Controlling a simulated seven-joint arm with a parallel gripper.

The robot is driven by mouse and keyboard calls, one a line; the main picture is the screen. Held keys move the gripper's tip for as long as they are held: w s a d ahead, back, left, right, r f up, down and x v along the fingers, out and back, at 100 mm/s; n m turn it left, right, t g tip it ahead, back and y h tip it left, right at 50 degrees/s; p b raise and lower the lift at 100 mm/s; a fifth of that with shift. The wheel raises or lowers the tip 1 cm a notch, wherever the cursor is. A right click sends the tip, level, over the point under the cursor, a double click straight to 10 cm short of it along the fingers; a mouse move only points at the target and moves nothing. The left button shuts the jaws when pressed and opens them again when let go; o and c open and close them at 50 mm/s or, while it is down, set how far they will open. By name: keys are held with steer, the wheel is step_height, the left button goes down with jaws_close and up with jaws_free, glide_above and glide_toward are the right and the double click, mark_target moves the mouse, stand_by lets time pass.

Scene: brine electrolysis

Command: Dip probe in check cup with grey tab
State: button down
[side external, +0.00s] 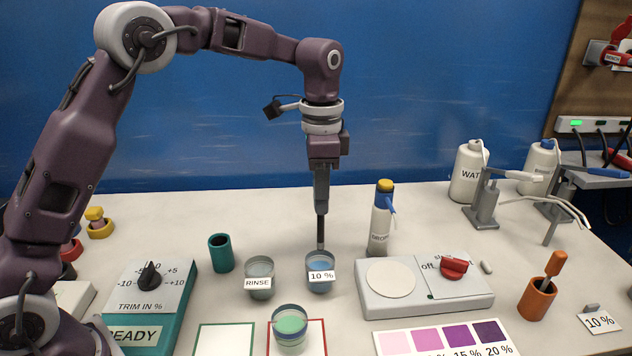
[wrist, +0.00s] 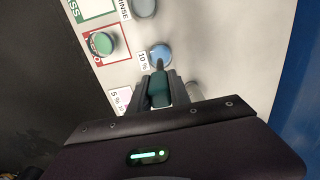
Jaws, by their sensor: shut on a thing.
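My gripper (side external: 321,185) is shut on a probe with a dark teal grip, seen between the fingers in the wrist view (wrist: 158,90). The probe (side external: 320,230) hangs upright, its dark tip at the rim of a cup of blue liquid (side external: 320,283) labelled "10 %". I cannot tell whether the tip is just above the rim or inside. The blue cup also shows in the wrist view (wrist: 161,52), straight ahead of the probe. A small grey tab (side external: 591,308) sits on a separate "10 %" card at the far right. No grey tab shows clearly on the cup.
The RINSE cup (side external: 259,284) stands close left of the blue cup. A teal holder (side external: 220,254) is behind it. A cup of green liquid (side external: 290,327) stands on a red-bordered card in front. A stirrer unit (side external: 425,300) and dropper bottle (side external: 381,220) stand right.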

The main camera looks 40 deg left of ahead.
mark_target(320, 248)
steer(key=shift+f, duration=4.6)
step_height(320, 248, up, 11)
steer(key=shift+r, duration=0.1)
